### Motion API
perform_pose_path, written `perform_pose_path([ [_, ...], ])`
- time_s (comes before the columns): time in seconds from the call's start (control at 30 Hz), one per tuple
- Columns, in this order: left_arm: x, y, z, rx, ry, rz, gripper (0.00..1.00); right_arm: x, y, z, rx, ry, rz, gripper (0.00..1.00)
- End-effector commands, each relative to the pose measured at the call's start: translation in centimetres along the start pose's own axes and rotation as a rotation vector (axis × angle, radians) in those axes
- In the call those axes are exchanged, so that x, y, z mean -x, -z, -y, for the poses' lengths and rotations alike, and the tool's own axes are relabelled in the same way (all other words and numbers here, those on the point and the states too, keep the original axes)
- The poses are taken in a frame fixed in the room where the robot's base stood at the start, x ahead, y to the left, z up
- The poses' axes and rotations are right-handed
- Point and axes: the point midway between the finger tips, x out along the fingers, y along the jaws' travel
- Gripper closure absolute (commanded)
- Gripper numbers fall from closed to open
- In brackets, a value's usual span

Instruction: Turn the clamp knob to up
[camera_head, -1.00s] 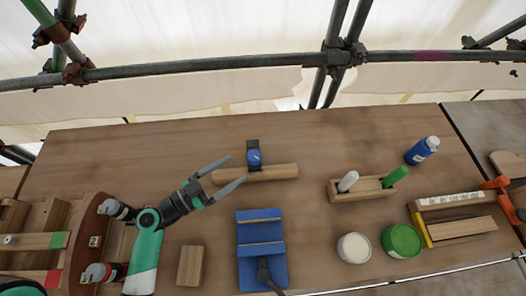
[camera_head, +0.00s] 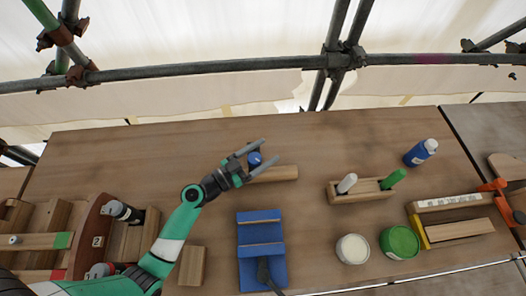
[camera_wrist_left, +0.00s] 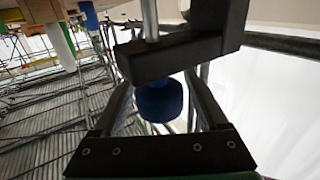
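The blue clamp knob (camera_head: 255,158) sits on a dark clamp by a light wooden bar (camera_head: 280,173), near the middle of the table. My left gripper (camera_head: 270,150) is open, with one finger on each side of the knob. In the left wrist view the knob (camera_wrist_left: 158,102) lies between the two fingers, with a gap visible beside it, under the black clamp frame (camera_wrist_left: 180,55). The gripper hides most of the clamp in the head view. My right gripper is not in view.
A blue stepped stand (camera_head: 260,228) and a small wood block (camera_head: 191,266) are in front of the clamp. A wooden holder with white and green pegs (camera_head: 360,193), two round tubs (camera_head: 353,249), (camera_head: 400,243) and a blue bottle (camera_head: 421,152) are to the right. The table's back is clear.

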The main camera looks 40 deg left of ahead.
Motion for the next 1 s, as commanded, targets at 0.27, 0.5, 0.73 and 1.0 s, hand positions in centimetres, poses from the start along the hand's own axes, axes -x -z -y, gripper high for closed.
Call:
perform_pose_path([
  [0.27,0.03,0.0,0.01,0.0,0.0,0.0,0.77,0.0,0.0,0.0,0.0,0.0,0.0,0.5],
  [0.5,0.04,0.0,0.01,0.0,0.001,0.0,1.0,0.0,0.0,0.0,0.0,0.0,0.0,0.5],
  [0.73,-0.01,-0.12,0.06,0.002,0.035,0.005,1.0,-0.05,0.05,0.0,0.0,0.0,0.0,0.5],
  [1.0,0.0,0.04,0.38,0.003,0.178,0.011,1.0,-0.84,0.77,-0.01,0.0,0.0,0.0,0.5],
])
